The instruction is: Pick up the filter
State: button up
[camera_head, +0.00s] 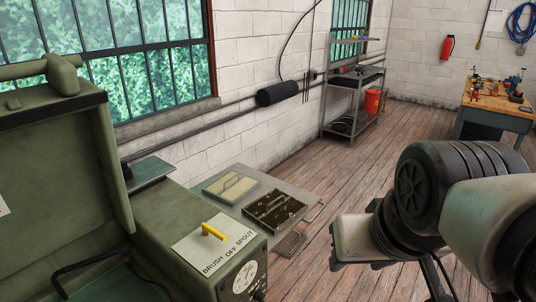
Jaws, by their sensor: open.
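Two flat, framed panels with handles lie side by side on a grey surface (302,192) beyond the green machine. One panel is pale cream (222,190); the other is dark and speckled (284,212), nearer and to the right. Both look like filters; I cannot tell which one the task means. My arm enters from the right edge, well right of both panels and apart from them. My gripper's jaws cannot be made out; thin dark parts show below the arm at the bottom edge.
The green machine (165,225) with a yellow handle (213,231), a "BRUSH OFF SPOUT" label and a gauge (246,277) fills the lower left. A small grate (290,243) sits beside the grey surface. A metal shelf (353,100) and workbench (490,112) stand farther back. Wooden floor between is clear.

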aim_at(276, 209)
jog(key=u, duration=0.3)
jog(key=i+l+u, duration=0.35)
jog(key=l+u, duration=0.15)
jog(key=i+l+u, duration=0.25)
jog(key=l, duration=0.2)
jog(key=i+l, duration=0.1)
jog(key=l, duration=0.3)
jog(key=i+l+u, duration=0.1)
jog(key=l, duration=0.3)
jog(key=i+l, duration=0.15)
jog(key=l, duration=0.2)
jog(key=i+l, duration=0.1)
jog(key=l, duration=0.3)
jog(key=u, duration=0.05)
